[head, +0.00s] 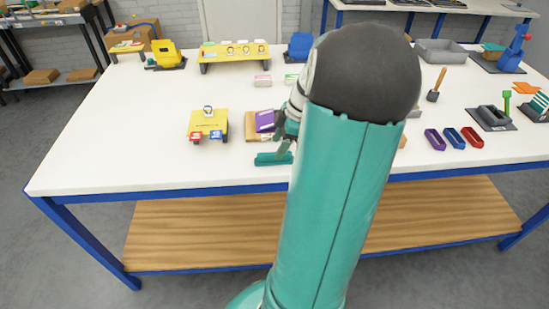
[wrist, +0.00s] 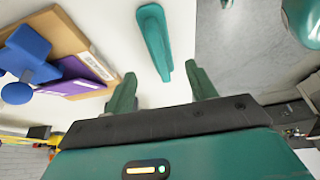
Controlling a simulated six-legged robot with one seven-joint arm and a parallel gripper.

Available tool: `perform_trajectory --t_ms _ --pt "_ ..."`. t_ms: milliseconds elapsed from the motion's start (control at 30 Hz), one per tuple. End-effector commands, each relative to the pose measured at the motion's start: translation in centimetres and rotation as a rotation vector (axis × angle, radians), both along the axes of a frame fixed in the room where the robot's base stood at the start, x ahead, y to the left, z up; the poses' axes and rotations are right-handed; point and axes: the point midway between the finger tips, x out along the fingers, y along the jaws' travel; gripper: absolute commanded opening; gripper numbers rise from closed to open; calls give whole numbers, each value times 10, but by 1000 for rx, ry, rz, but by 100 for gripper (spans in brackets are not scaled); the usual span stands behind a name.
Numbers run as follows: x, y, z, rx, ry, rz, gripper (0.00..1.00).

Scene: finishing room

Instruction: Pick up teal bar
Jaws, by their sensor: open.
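The teal bar (wrist: 154,40) lies on the white table top near its front edge. In the wrist view it is beyond my fingertips, roughly in line with the gap between them, and not between the fingers. My gripper (wrist: 160,84) is open and empty, with its two green fingers spread apart. In the head view the teal bar (head: 272,159) lies at the front of the table, just below my gripper (head: 284,148). My arm hides part of the table to the right of the bar there.
A cardboard piece (wrist: 78,35) with a purple packet (wrist: 85,77) and a blue knobbed object (wrist: 35,62) lies left of the bar in the wrist view. A yellow stand (head: 207,124) is farther left. The table edge (head: 160,192) is close to the bar.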

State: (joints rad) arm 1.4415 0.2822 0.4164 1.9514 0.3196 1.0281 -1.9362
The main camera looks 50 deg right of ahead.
Motion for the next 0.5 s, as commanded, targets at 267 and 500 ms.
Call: perform_trajectory --t_ms 267,500 --pt "9 12 -38 3 0 1 56" --pt "11 13 -43 2 0 -1 56"
